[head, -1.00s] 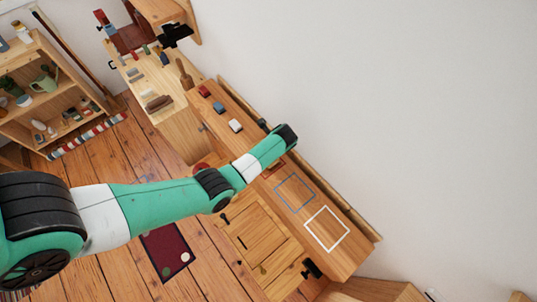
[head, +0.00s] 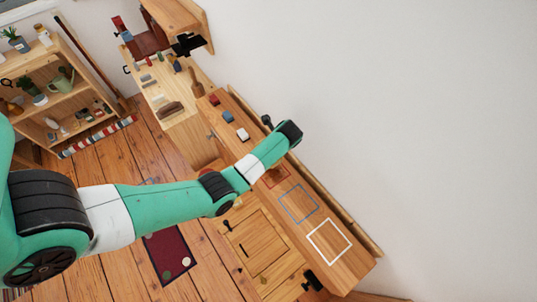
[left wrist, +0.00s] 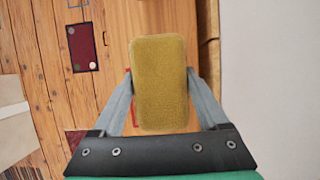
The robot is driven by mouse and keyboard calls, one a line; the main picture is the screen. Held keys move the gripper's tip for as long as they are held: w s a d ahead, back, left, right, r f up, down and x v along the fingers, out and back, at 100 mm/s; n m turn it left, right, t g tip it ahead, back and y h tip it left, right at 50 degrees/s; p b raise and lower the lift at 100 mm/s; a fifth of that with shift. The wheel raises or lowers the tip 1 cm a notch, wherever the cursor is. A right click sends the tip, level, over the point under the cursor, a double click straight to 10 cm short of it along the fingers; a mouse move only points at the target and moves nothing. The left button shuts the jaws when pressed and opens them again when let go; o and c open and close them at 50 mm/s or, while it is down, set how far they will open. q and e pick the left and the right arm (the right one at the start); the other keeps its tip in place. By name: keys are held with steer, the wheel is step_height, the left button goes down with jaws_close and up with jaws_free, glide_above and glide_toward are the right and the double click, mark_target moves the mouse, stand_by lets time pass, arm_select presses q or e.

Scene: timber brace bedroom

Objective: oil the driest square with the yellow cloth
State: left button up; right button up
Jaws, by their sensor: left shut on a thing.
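My left gripper (left wrist: 160,80) is shut on a yellow block-shaped cloth or pad (left wrist: 160,85), seen from above in the left wrist view. In the head view my left arm reaches over a long wooden bench top (head: 345,272), and its wrist hides the gripper and cloth. On the bench top are three outlined squares: red (head: 277,177), partly behind the arm, blue (head: 298,204) and white (head: 329,241). A bit of red shows beside the pad in the left wrist view; contact with the wood cannot be told. Dryness differences are not clear. My right gripper is not in view.
Small red (head: 214,100), blue (head: 227,117) and white (head: 242,133) blocks lie farther up the bench top. A wall rises along its right side. A shelf (head: 70,95) stands left, and a dark red mat (head: 168,256) lies on the floor.

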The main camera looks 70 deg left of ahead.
arm_select(q)
steer(key=shift+r, duration=0.3)
steer(key=shift+r, duration=0.1)
steer(key=shift+r, duration=1.4)
steer(key=shift+s, duration=0.1)
